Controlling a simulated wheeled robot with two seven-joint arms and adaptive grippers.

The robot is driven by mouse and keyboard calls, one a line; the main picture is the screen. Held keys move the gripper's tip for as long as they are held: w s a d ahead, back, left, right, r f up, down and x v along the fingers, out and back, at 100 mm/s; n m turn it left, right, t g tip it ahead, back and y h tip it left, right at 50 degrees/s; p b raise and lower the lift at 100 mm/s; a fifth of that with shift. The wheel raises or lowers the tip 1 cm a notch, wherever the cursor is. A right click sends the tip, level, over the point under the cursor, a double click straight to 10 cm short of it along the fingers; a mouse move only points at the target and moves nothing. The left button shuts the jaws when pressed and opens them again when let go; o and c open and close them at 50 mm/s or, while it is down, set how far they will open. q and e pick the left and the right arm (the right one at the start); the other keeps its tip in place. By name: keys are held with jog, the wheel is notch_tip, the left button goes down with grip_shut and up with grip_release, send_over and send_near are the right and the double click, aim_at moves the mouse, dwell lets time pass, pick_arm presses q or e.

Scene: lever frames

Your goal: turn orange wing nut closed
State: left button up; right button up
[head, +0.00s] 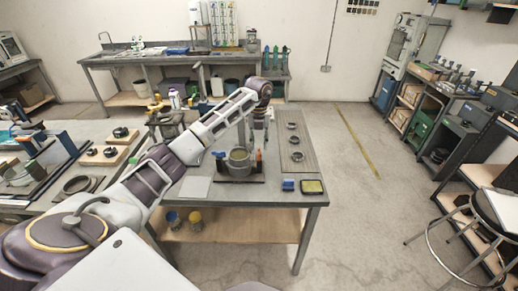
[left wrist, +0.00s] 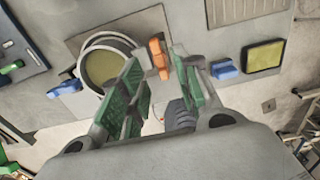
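The orange wing nut (head: 259,157) stands upright at the right side of a round grey vessel (head: 238,168) on the workbench. In the left wrist view the orange wing nut (left wrist: 158,58) shows between my fingertips. I cannot tell whether they touch it. A blue wing nut (head: 219,154) is at the vessel's left side and also shows in the left wrist view (left wrist: 64,88). My left gripper (left wrist: 157,70) is open, its green pads apart, pointing down over the vessel's right side. In the head view its fingers are hard to make out. My right gripper is not in view.
A blue block (head: 288,185) and a dark tray with a yellow-green top (head: 312,187) lie at the bench's front right. Several dark rings lie on a grey board (head: 295,140) to the right. A flat light plate (head: 195,187) lies left of the vessel.

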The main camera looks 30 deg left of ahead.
aim_at(259, 153)
pick_arm(q)
jog(key=shift+f, duration=2.05)
grip_shut()
